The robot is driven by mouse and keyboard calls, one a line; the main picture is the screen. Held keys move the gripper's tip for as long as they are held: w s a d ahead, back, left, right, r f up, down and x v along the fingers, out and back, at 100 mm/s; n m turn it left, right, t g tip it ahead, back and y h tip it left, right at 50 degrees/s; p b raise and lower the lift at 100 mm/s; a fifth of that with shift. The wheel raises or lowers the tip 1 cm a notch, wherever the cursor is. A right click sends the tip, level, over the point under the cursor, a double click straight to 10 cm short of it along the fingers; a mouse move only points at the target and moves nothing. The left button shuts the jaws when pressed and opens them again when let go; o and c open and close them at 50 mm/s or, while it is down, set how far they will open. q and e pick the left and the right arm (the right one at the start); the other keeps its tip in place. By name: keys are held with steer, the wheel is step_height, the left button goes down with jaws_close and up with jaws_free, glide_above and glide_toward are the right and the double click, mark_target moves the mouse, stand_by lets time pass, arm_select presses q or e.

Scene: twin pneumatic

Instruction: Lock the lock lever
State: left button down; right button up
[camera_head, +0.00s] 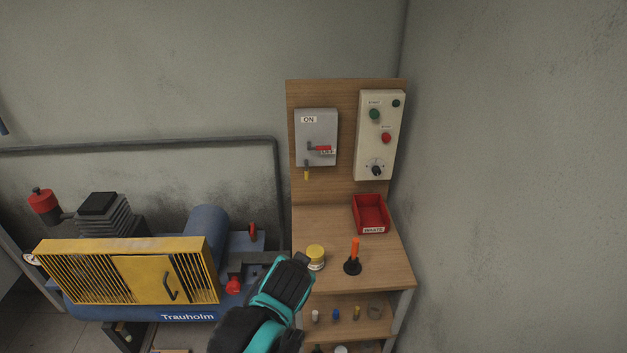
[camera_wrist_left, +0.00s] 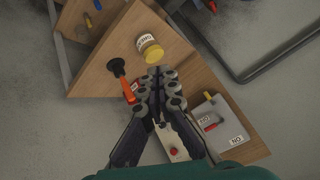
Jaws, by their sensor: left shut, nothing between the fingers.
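The grey switch box (camera_head: 316,128) hangs on the wooden back board, with ON at its top and OFF at its right. Its red-handled lever (camera_head: 321,149) points right, towards OFF. A small yellow tab (camera_head: 307,175) hangs below the box; I cannot tell which of these is the lock lever. The box (camera_wrist_left: 226,111), red lever (camera_wrist_left: 213,127) and yellow tab (camera_wrist_left: 209,97) also show in the left wrist view. My left gripper (camera_head: 296,262) is low in front of the bench, below the box and apart from it. Its fingers (camera_wrist_left: 160,76) are shut and empty.
On the bench stand a yellow-lidded jar (camera_head: 316,258), an orange-handled tool in a black base (camera_head: 353,258) and a red bin (camera_head: 370,214). A button panel (camera_head: 381,135) is right of the box. A yellow-and-blue compressor (camera_head: 130,275) stands left.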

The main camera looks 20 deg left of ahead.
mark_target(307, 170)
arm_select(q)
steer(key=w+a+r+m+t+y, duration=0.1)
steer(key=w+a+m+t+y, duration=0.1)
steer(key=w, duration=0.7)
steer(key=w+a+r+m+t+y, duration=0.1)
steer(key=w+a+r+m+y, duration=0.15)
steer(key=w, duration=0.65)
steer(key=w+d+f+m+t, duration=0.3)
steer(key=w+m, duration=0.3)
steer(key=w, duration=0.4)
steer(key=shift+d+f+t+y, duration=0.15)
steer(key=shift+f+t+y, duration=0.2)
steer(key=shift+f+t, duration=0.5)
steer(key=w+a+b, duration=0.2)
steer(key=w+a, duration=0.5)
steer(key=a, duration=0.1)
steer(key=shift+w+a, duration=0.3)
steer(key=shift+w, duration=0.1)
